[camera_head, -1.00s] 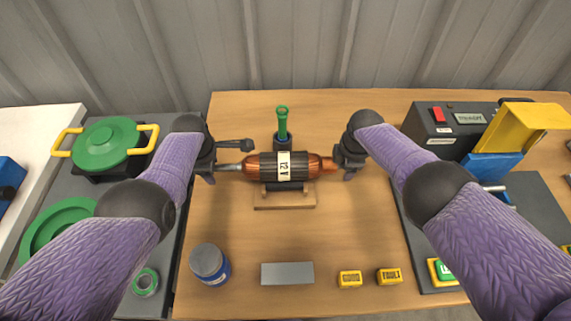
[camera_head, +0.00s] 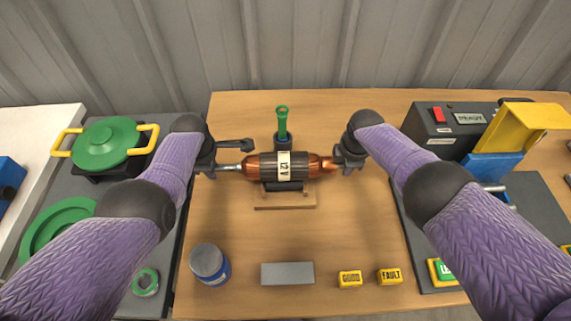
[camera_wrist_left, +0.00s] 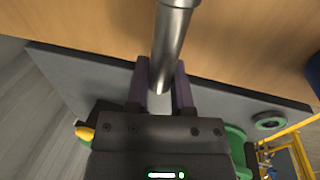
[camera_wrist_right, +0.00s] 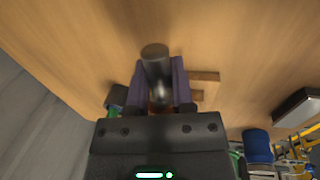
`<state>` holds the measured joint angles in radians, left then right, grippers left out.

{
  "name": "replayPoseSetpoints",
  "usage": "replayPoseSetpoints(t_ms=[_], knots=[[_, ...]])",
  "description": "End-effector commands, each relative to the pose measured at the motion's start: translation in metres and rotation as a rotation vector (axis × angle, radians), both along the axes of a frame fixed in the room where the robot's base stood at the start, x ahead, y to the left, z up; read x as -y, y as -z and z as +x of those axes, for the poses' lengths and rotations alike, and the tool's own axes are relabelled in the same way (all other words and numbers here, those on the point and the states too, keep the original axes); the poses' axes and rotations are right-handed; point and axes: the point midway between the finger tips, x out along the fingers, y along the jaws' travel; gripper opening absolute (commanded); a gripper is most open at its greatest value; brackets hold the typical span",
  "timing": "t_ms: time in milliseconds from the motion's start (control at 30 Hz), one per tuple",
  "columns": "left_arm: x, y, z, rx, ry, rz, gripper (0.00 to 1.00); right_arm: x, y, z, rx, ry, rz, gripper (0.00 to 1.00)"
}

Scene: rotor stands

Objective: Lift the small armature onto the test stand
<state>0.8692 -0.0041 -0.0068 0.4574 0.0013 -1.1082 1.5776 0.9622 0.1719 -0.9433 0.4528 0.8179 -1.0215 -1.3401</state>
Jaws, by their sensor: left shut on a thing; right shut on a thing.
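The armature (camera_head: 262,168) has copper windings, a dark core and a white label. It lies level across the middle of the head view, over a wooden cradle (camera_head: 285,202). I cannot tell whether it touches the cradle. My left gripper (camera_head: 218,170) is shut on the left shaft end, a metal shaft (camera_wrist_left: 173,45) in the left wrist view. My right gripper (camera_head: 342,165) is shut on the right shaft end (camera_wrist_right: 156,65). A unit with a small display (camera_head: 440,130), a yellow cover (camera_head: 515,130) and a blue part stands at right; I cannot tell whether it is the test stand.
A green-handled tool (camera_head: 282,122) stands upright just behind the armature. In front are a blue jar (camera_head: 209,264), a grey plate (camera_head: 287,273) and yellow blocks (camera_head: 350,279). The wooden tabletop (camera_head: 330,230) is mostly free before the armature.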

Motion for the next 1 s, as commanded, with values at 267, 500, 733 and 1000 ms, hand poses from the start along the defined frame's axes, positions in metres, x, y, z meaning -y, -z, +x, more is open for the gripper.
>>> replayPoseSetpoints(t_ms=[267, 500, 733, 1000], knots=[[0.0, 0.0, 0.0, 0.0, 0.0, 0.0, 0.0, 0.0, 0.0, 0.0, 0.001, 0.0, 0.0, 0.0], [0.0, 0.0, 0.0, 0.0, 0.0, 0.0, 0.0, 0.0, 0.0, 0.0, 0.001, 0.0, 0.0, 0.0], [0.0, -0.001, 0.001, 0.002, 0.0, 0.0, 0.0, 0.0, -0.001, 0.001, 0.003, 0.0, 0.001, 0.0], [0.0, -0.019, 0.001, 0.006, 0.0, 0.0, 0.0, 0.0, -0.02, 0.001, 0.007, 0.0, 0.001, 0.0]])
